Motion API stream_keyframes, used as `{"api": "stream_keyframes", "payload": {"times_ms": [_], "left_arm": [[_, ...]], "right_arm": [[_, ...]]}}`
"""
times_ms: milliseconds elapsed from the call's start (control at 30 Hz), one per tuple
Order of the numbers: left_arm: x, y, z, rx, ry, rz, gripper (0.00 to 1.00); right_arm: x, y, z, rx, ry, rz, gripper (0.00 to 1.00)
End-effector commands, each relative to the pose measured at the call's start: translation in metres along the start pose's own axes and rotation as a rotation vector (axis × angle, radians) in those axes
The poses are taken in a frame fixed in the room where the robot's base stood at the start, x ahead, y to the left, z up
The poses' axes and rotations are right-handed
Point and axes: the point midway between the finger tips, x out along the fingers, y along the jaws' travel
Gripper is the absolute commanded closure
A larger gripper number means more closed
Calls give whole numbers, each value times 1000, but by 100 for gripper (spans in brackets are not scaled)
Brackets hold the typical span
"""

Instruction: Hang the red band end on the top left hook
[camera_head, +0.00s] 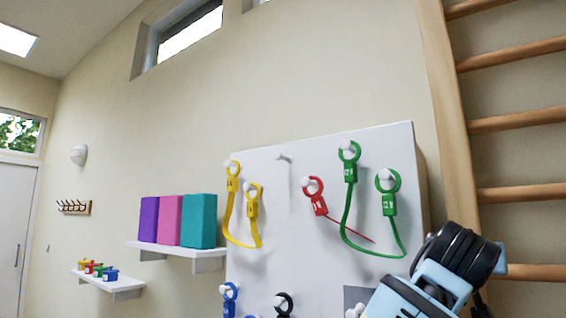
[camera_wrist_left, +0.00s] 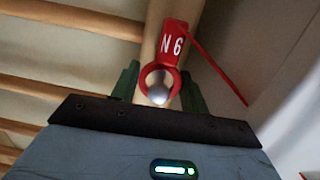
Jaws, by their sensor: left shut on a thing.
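One red band end (camera_head: 313,193) hangs on a hook in the board's second row, and its thin red strip runs down to the right. In the left wrist view a red band end (camera_wrist_left: 172,42) marked with an N and a digit sits between the dark green fingers of my left gripper (camera_wrist_left: 158,88), which is shut on it. A round grey knob shows inside its ring; I cannot tell what it belongs to. The leftmost top hook carries a yellow band end (camera_head: 232,172). The hook right of it (camera_head: 284,156) is bare. The head view shows neither gripper's fingers.
The white board (camera_head: 270,225) also carries a green band (camera_head: 347,220) on two hooks and blue and black ends lower down. A shelf (camera_head: 185,250) with coloured blocks is at left. Wooden wall bars (camera_head: 515,122) stand at right. One of my arm links covers the board's lower right.

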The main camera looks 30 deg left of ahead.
Motion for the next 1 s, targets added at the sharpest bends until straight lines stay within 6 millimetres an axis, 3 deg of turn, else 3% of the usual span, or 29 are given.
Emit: {"api": "stream_keyframes", "payload": {"times_ms": [433, 467, 500, 667, 833, 900, 1000], "left_arm": [[0, 0, 4, 0, 1, 1, 100], [0, 0, 4, 0, 1, 1, 54], [0, 0, 4, 0, 1, 1, 49], [0, 0, 4, 0, 1, 1, 30], [0, 0, 4, 0, 0, 1, 30], [0, 0, 4, 0, 0, 1, 23], [0, 0, 4, 0, 0, 1, 23]], "right_arm": [[0, 0, -1, 0, 2, 0, 64], [0, 0, -1, 0, 2, 0, 64], [0, 0, -1, 0, 2, 0, 64], [0, 0, -1, 0, 2, 0, 64], [0, 0, -1, 0, 2, 0, 64], [0, 0, -1, 0, 2, 0, 64], [0, 0, -1, 0, 2, 0, 64]]}}
